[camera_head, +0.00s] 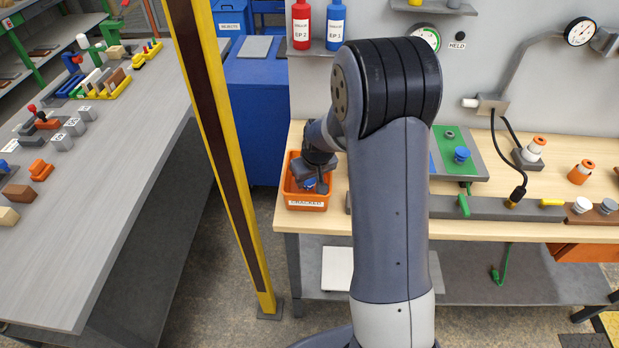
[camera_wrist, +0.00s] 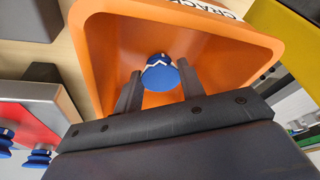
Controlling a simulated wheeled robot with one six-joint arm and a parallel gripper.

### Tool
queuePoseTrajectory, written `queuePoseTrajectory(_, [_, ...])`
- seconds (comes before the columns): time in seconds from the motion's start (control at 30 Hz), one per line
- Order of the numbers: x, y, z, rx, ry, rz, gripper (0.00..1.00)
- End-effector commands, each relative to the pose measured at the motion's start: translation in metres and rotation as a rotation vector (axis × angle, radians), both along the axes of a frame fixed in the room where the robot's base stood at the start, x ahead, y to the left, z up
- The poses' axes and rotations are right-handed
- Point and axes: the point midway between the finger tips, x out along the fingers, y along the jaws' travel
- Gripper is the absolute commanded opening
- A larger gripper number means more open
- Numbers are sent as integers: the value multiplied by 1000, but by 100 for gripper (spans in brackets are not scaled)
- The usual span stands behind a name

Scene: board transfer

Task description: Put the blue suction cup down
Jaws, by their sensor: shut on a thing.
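My gripper (camera_wrist: 158,88) is shut on a blue suction cup (camera_wrist: 160,75), which sits between the two fingertips in the wrist view. The cup has a white zigzag band near its top. The fingers and the cup are over the opening of an orange bin (camera_wrist: 100,45). In the head view the orange bin (camera_head: 292,168) is at the left end of the workbench, with a label reading "CRACKED" on its front. My gripper (camera_head: 315,185) is at the bin there, and a bit of blue shows at it. I cannot tell whether the cup touches the bin floor.
Another blue suction cup (camera_head: 462,155) stands on a board to the right of my arm. A grey rail (camera_head: 490,208) runs along the bench front. A red bottle (camera_head: 301,25) and a blue bottle (camera_head: 336,25) stand on a shelf behind. A yellow post (camera_head: 225,140) rises left of the bench.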

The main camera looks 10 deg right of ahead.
Motion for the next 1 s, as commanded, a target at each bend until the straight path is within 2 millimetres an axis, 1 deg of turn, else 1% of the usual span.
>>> queuePoseTrajectory(0.13, [0, 0, -5, 0, 0, 0, 11])
queuePoseTrajectory(0.17, [0, 0, -3, 0, 0, 0, 40])
queuePoseTrajectory(0.4, [0, 0, -2, 0, 0, 0, 60])
queuePoseTrajectory(0.63, [0, 0, -2, 0, 0, 0, 60])
queuePoseTrajectory(0.77, [0, 0, 3, 0, -1, 0, 60])
queuePoseTrajectory(0.87, [-3, -1, 12, 0, -4, 0, 60])
queuePoseTrajectory(1.0, [-9, -2, 34, -1, -6, -1, 60])
